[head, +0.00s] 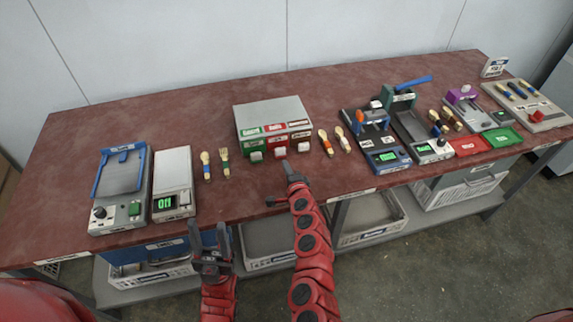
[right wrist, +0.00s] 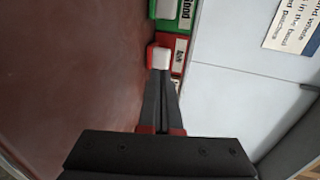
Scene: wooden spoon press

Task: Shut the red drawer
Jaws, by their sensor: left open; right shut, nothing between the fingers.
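The drawer box (head: 272,113) stands at the middle of the table, with green, red and brown drawer columns on its front. The red drawer (head: 279,141) is the lower middle one, with a white knob (head: 281,151). Its knob also shows in the right wrist view (right wrist: 160,58). The drawer looks nearly flush in the head view; I cannot tell if a small gap remains. My right gripper (head: 288,165) is shut and empty, its tips at the knob; contact is unclear. My left gripper (head: 208,228) is open and empty at the table's front edge.
Two wooden spoons (head: 205,165) lie left of the box, beside a scale (head: 172,183). More spoons (head: 342,140) and a blue-grey device (head: 376,140) are to the right. Bare table lies in front of the box.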

